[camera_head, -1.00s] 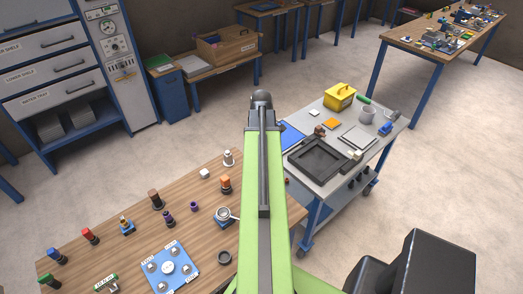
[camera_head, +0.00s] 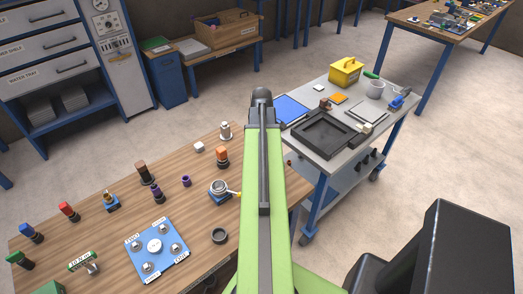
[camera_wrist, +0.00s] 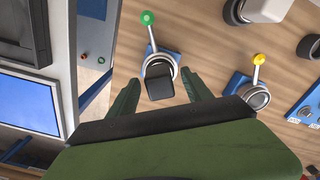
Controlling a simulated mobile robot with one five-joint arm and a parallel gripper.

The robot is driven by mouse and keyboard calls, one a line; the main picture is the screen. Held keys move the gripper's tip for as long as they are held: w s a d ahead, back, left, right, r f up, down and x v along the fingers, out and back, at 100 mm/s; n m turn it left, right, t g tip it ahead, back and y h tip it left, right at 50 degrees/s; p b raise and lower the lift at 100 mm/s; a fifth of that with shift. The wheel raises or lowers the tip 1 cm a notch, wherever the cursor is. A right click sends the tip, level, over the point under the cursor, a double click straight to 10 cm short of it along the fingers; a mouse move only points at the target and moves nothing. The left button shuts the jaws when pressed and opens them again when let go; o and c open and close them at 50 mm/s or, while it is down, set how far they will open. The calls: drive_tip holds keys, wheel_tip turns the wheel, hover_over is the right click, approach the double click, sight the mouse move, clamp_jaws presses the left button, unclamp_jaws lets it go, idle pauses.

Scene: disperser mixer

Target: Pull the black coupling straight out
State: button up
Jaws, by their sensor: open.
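The black coupling (camera_wrist: 159,82) is a dark square-topped piece in the wrist view. It sits in a round metal socket (camera_wrist: 152,62) on a blue mount with a green-knobbed lever (camera_wrist: 148,20) pointing away from me. My gripper (camera_wrist: 163,88) is open, with one dark green finger on each side of the coupling. Gaps show between the fingers and the coupling; I cannot tell their height relative to it. In the head view my arm hides the gripper and this socket.
A similar socket with a yellow-knobbed lever (camera_wrist: 255,92) stands close on the right. It also shows in the head view (camera_head: 219,188). A blue plate with knobs (camera_head: 155,247) and several coloured plugs share the wooden bench. A grey cart (camera_head: 312,165) stands beside it.

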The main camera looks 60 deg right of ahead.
clamp_jaws()
idle(0.8)
drive_tip(key=shift+r+p, duration=0.1)
drive_tip(key=shift+p, duration=0.2)
drive_tip(key=shift+r+p, duration=2.85)
wheel_tip(320, 180, up, 4)
drive_tip(key=p, duration=0.4)
